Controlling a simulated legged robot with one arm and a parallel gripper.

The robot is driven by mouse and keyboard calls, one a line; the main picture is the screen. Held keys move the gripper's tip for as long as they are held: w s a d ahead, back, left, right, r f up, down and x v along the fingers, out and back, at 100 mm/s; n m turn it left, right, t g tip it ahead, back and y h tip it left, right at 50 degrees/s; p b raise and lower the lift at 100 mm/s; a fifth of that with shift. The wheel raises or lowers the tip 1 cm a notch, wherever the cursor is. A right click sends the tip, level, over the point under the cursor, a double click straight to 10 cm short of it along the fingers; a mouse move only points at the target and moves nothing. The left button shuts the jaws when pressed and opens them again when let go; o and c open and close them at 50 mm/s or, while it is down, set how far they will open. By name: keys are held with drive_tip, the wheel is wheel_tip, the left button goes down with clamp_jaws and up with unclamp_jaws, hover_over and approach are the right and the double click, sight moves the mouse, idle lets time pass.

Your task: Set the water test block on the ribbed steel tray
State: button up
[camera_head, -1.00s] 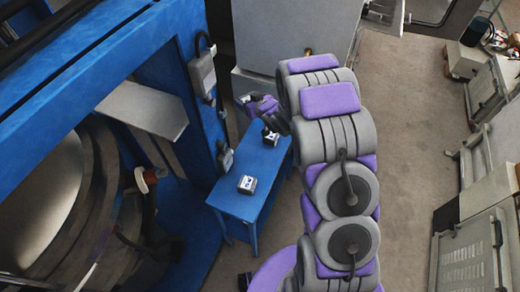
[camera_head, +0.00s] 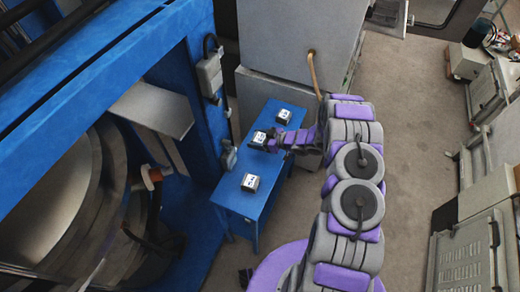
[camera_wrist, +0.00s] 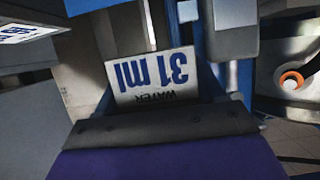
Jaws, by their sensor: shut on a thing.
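The water test block (camera_wrist: 147,77) is a white-faced block with blue print reading "31 ml" and "WATER", upside down in the wrist view. It also shows in the head view as the middle block (camera_head: 260,138) at the blue table. My gripper (camera_head: 271,141) is shut on it, reaching in from the right; its dark edge (camera_wrist: 160,125) hides the block's near part in the wrist view. I cannot tell whether the block touches the table. I cannot make out a ribbed steel tray for sure; a plain grey plate (camera_head: 152,108) juts from the blue machine.
The blue table (camera_head: 236,204) carries a similar block at the far end (camera_head: 283,116) and another nearer (camera_head: 250,182). A large blue machine (camera_head: 80,85) with a round metal opening stands left. A grey cabinet (camera_head: 295,45) stands behind the table.

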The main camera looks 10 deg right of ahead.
sight(259, 153)
wheel_tip(259, 153, down, 3)
drive_tip(key=shift+f, duration=0.1)
drive_tip(key=shift+d+f+b, duration=0.15)
drive_tip(key=shift+f+b, duration=0.15)
drive_tip(key=shift+f, duration=0.2)
wheel_tip(259, 153, down, 4)
drive_tip(key=shift+w+d+r+b, duration=0.1)
drive_tip(key=shift+r+b, duration=0.1)
drive_tip(key=shift+b, duration=0.1)
drive_tip(key=shift+r, duration=0.1)
drive_tip(key=o, duration=1.5)
